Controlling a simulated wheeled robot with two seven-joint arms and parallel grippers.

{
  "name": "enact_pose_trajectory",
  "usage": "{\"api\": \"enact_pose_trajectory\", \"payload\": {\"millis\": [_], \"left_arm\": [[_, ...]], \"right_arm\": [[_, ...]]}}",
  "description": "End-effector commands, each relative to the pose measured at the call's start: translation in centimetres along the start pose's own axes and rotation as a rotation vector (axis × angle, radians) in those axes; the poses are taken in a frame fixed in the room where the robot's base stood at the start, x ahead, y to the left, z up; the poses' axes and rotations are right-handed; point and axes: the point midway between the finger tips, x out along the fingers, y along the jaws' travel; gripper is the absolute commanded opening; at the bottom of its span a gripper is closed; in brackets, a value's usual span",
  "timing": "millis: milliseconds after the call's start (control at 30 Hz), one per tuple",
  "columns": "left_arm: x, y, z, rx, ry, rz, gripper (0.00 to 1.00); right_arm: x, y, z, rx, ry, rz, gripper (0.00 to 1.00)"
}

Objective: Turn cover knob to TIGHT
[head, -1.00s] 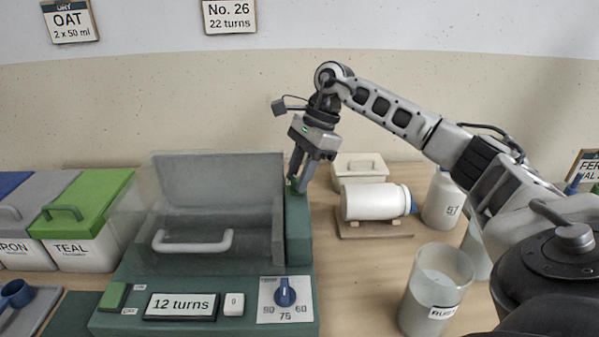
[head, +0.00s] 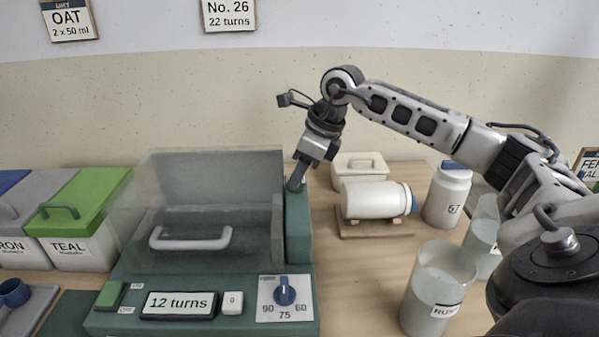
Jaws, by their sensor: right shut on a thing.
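The green machine (head: 299,240) has a clear cover (head: 215,185) with a grey handle (head: 190,240); the cover is down over the drum area. The cover knob is on top of the machine's right-hand post and is mostly hidden by my right gripper. My right gripper (head: 296,183) points down onto the post top and is shut on the cover knob. The TIGHT mark and the knob's pointing direction cannot be read. My left gripper is not in view.
The machine's front has a green switch (head: 111,295), a "12 turns" display (head: 179,304) and a blue dial (head: 285,291). A white jar (head: 376,200) lies on a wooden cradle right of the post. A cup (head: 437,290) stands at front right. The teal bin (head: 85,235) is at left.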

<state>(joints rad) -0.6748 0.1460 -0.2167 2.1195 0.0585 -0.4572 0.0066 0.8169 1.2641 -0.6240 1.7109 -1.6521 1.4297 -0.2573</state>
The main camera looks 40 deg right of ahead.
Motion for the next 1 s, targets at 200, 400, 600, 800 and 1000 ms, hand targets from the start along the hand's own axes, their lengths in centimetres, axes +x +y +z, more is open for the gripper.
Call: {"api": "enact_pose_trajectory", "payload": {"millis": [200,400,600,800,1000], "left_arm": [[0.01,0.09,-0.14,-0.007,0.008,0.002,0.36],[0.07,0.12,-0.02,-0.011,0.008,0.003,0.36],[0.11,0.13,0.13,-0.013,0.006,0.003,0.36],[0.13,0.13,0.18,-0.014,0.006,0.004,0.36],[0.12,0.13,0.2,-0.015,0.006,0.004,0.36]], "right_arm": [[-0.01,0.11,0.01,0.179,-0.001,-0.077,0.08],[-0.03,0.19,0.07,0.315,-0.001,-0.133,0.08],[-0.05,0.23,0.07,0.411,-0.001,-0.171,0.08],[-0.08,0.24,0.1,0.46,-0.001,-0.192,0.08],[-0.09,0.24,0.1,0.477,-0.001,-0.198,0.08]]}}
